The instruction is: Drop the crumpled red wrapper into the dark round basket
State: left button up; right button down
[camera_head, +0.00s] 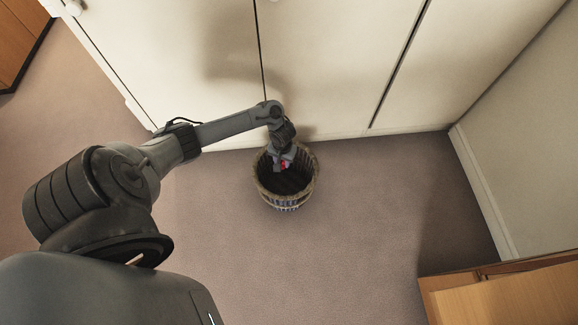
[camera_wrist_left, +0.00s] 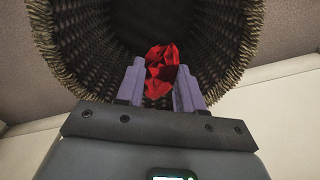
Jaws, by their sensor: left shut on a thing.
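The dark round basket (camera_head: 286,201) stands on the carpet against the cream cabinet fronts. Its woven wall and frayed rim (camera_wrist_left: 48,62) fill much of the left wrist view. My left gripper (camera_head: 284,165) is over the basket's mouth, pointing down into it. It is shut on the crumpled red wrapper (camera_wrist_left: 162,68), which sits between the two fingertips. In the head view only a small red bit of the wrapper (camera_head: 285,163) shows below the gripper. The dark inside of the basket lies behind the wrapper. My right gripper is not in view.
Cream cabinet doors (camera_head: 330,60) rise directly behind the basket. A pale wall (camera_head: 530,150) is at the right. Wooden furniture (camera_head: 510,295) stands at the lower right, and more at the upper left (camera_head: 18,40). The carpet (camera_head: 330,260) in front of the basket is clear.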

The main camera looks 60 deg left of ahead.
pick_arm(q)
jog(key=shift+f, duration=0.1)
jog(key=o, duration=1.1)
notch_tip(320, 180, up, 11)
jog(key=p, duration=0.7)
jog(key=shift+p, duration=0.3)
jog(key=shift+w+d+f, duration=0.1)
